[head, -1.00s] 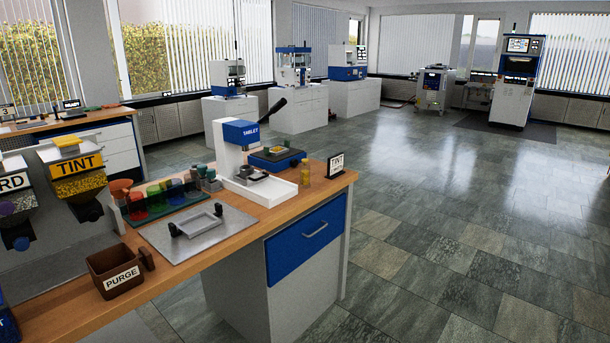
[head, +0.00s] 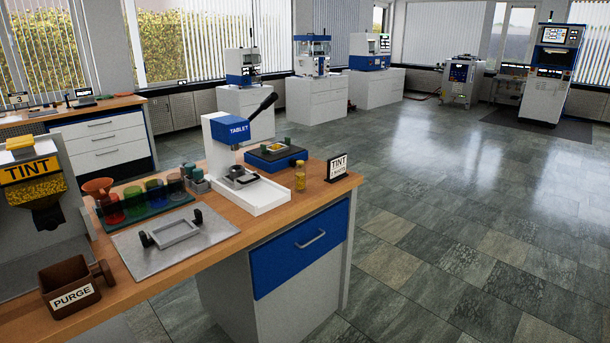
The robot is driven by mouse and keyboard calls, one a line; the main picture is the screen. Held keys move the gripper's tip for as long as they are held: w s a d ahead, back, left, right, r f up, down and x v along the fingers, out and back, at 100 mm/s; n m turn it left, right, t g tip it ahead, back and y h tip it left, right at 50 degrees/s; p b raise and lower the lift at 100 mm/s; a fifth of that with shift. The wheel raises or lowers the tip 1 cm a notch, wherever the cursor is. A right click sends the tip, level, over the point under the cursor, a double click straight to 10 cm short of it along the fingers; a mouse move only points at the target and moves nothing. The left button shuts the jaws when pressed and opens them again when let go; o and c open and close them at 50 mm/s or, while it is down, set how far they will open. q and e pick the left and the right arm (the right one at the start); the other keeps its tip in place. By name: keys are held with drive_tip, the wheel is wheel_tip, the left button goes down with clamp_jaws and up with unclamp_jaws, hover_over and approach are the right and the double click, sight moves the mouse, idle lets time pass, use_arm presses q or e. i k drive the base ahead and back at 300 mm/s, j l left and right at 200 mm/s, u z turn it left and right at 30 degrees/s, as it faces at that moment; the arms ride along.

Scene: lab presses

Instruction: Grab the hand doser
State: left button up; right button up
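No thing in the head view is plainly labelled as the hand doser, and I cannot tell which one it is. On the wooden bench (head: 215,282) stand a small yellow vial (head: 300,177), an orange funnel-shaped piece (head: 98,188) and a rack (head: 150,213) of red, green and blue cups. A white and blue TABLET press (head: 232,133) with a black lever stands behind the metal plate (head: 190,240). Neither of my grippers is in view.
A TINT hopper (head: 30,170) hangs at the left above the brown PURGE box (head: 70,287). The tiled floor (head: 440,230) to the right is clear.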

sight(299, 173)
drive_tip(key=i+l, duration=0.3)
drive_tip(key=i+l+u, duration=0.15)
drive_tip(key=l, duration=0.3)
drive_tip(key=i+l, duration=0.35)
drive_tip(key=i+l+u, duration=0.15)
drive_tip(key=l, duration=0.25)
drive_tip(key=i+l, duration=0.35)
drive_tip(key=l+u, duration=0.05)
drive_tip(key=l, duration=0.05)
